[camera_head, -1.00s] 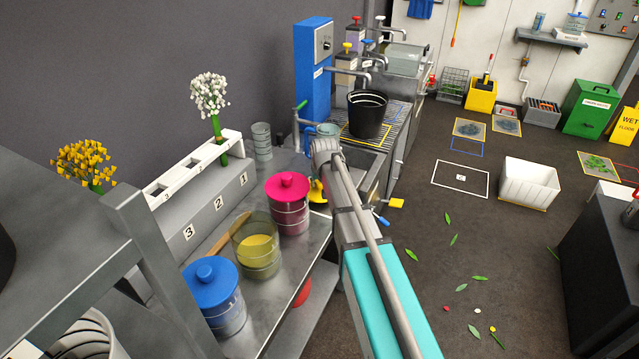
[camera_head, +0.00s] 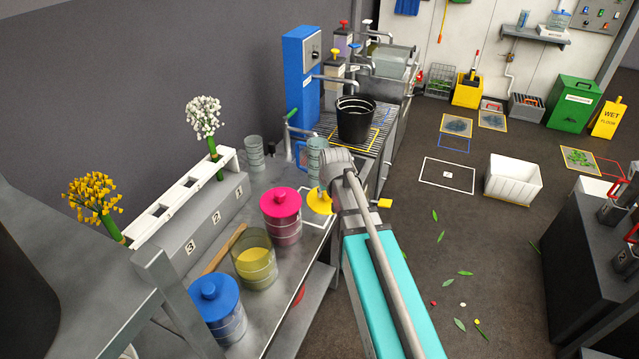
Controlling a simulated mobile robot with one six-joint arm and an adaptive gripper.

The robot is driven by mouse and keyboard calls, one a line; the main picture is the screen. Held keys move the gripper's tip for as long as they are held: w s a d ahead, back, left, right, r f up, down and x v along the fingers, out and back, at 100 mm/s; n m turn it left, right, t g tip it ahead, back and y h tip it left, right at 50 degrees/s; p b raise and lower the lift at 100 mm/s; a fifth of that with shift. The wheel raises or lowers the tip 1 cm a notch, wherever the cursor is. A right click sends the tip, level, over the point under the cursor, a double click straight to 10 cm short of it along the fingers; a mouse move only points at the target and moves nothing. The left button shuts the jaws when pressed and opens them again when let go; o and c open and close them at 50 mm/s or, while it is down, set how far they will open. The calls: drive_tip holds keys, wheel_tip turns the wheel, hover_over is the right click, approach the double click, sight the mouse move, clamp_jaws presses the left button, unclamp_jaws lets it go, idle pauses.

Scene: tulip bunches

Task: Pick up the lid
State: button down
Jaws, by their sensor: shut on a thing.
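The yellow lid (camera_head: 318,204) is a round disc beside the end of my arm, over the right edge of the steel bench, just right of the pink-lidded jar. My gripper (camera_head: 324,187) is shut on it at its top; the fingers are small and mostly hidden by my wrist. An open glass jar with yellow contents (camera_head: 255,264) stands on the bench between the pink-lidded jar (camera_head: 282,218) and the blue-lidded jar (camera_head: 217,308). I cannot tell how high the lid is above the bench.
A numbered grey rack (camera_head: 207,222) with white and yellow flowers stands along the wall side. A black bucket (camera_head: 355,121) stands on the slatted drainer. A wooden stick lies behind the jars.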

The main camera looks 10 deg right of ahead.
sight(330, 201)
drive_tip(key=shift+s+d+r+p, duration=0.2)
drive_tip(key=shift+s+r, duration=0.1)
drive_tip(key=shift+s, duration=0.4)
drive_tip(key=shift+s+d+r+p, duration=0.2)
drive_tip(key=shift+s+r, duration=0.1)
drive_tip(key=shift+s, duration=0.35)
drive_tip(key=shift+s, duration=0.15)
